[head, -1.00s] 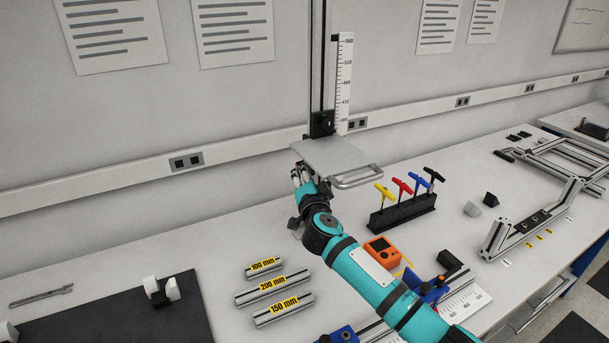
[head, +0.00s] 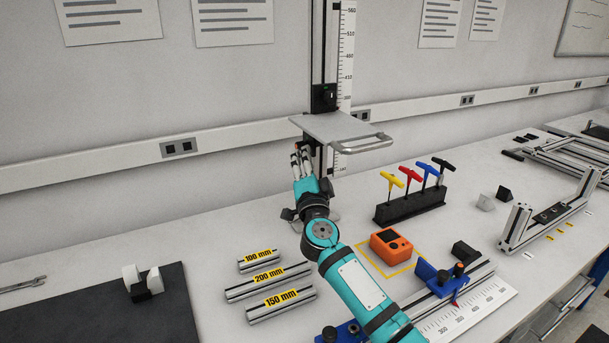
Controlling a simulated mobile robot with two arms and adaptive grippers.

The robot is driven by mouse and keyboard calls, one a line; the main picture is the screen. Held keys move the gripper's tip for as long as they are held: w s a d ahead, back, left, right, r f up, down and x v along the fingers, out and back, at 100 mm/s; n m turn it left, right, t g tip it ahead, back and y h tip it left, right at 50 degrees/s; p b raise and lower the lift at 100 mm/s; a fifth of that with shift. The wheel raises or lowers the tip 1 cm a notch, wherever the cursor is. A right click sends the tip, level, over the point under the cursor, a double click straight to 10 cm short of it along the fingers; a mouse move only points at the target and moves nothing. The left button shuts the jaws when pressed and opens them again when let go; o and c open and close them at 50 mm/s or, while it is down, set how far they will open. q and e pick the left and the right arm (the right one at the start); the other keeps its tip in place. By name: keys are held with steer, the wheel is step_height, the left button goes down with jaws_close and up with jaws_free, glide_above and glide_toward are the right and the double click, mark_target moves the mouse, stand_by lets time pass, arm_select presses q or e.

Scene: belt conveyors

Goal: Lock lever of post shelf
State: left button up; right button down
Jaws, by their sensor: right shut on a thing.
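The post shelf has a flat grey platform (head: 340,128) with a loop handle (head: 362,143) at its right. A black carriage (head: 324,97) joins it to an upright post (head: 318,45) with a white scale (head: 347,60). My right gripper (head: 301,155) is under the platform's left edge, with its fingers pointing up. It is shut on a small part there, which seems to be the lock lever. A small orange-brown tip shows at the fingers; the rest of the lever is hidden by fingers and platform. My left gripper is out of view.
Labelled profile bars (head: 268,281) lie left of my arm. A rack of coloured T-handle tools (head: 410,205), an orange device (head: 391,243) and a blue clamp fixture (head: 435,277) stand to the right. A dark mat (head: 90,305) lies front left.

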stand_by(0.4)
steer(key=c, duration=1.3)
jaws_free()
steer(key=shift+v, duration=3.75)
steer(key=shift+f, duration=0.1)
